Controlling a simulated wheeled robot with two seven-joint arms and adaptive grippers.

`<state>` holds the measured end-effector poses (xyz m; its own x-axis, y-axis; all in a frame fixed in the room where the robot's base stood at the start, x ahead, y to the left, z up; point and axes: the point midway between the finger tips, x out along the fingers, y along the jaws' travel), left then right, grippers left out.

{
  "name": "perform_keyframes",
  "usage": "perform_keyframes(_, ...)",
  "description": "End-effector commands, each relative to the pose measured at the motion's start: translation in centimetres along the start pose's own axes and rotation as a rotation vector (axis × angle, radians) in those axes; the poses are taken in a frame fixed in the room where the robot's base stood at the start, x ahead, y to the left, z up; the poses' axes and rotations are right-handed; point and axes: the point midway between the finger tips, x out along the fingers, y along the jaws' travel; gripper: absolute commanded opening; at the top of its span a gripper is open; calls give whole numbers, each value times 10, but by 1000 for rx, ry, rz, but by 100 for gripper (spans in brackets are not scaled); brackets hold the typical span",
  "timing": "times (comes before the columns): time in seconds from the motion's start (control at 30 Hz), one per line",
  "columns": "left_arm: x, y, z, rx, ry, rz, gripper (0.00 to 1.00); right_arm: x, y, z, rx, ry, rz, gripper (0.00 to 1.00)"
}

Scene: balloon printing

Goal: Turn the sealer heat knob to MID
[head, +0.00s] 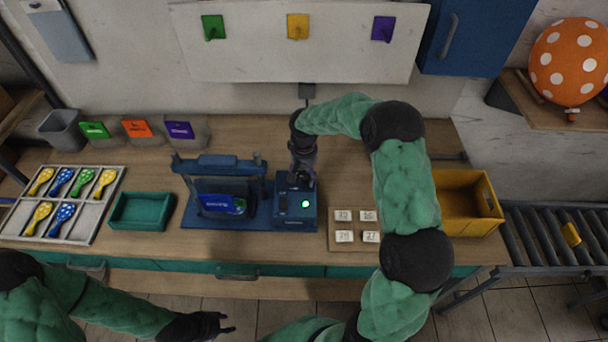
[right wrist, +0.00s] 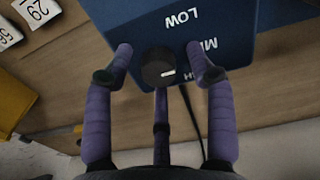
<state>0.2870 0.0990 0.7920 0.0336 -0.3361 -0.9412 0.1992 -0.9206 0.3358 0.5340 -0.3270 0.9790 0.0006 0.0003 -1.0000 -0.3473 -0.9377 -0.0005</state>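The sealer's blue control box (head: 310,215) sits on the bench, with a lit green light on its top. In the right wrist view, the dark round heat knob (right wrist: 158,68) has a white mark pointing to the right in the picture. The LOW label (right wrist: 181,18) is readable; the MID label (right wrist: 203,44) and a lower label ending in H are partly covered. My right gripper (right wrist: 162,66) is open, with fingers on either side of the knob and visible gaps to it. In the head view the right gripper (head: 302,180) hides the knob. My left gripper (head: 228,322) is open and empty at the front.
The sealer frame (head: 218,165) with a blue item stands left of the control box. Number tiles (head: 344,215) lie on a wooden board to the right. A green tray (head: 116,210) and a yellow bin (head: 490,195) stand farther out.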

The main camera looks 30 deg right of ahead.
Motion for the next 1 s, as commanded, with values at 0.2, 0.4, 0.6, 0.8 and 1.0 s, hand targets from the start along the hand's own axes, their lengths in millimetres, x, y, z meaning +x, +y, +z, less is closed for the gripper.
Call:
perform_keyframes(0.2,0,0,0,0,0,0,40,0,0,0,0,0,1,56)
perform_keyframes(0.4,0,0,0,0,0,0,40,-17,0,-1,-1,3,0,56)
perform_keyframes(0.6,0,0,0,0,0,0,40,-55,0,-1,0,4,0,56)
perform_keyframes(0.8,0,0,0,0,0,0,40,-92,0,-1,-1,3,0,56)
perform_keyframes(1.0,0,0,0,0,0,0,40,-114,0,-1,-1,1,0,56)
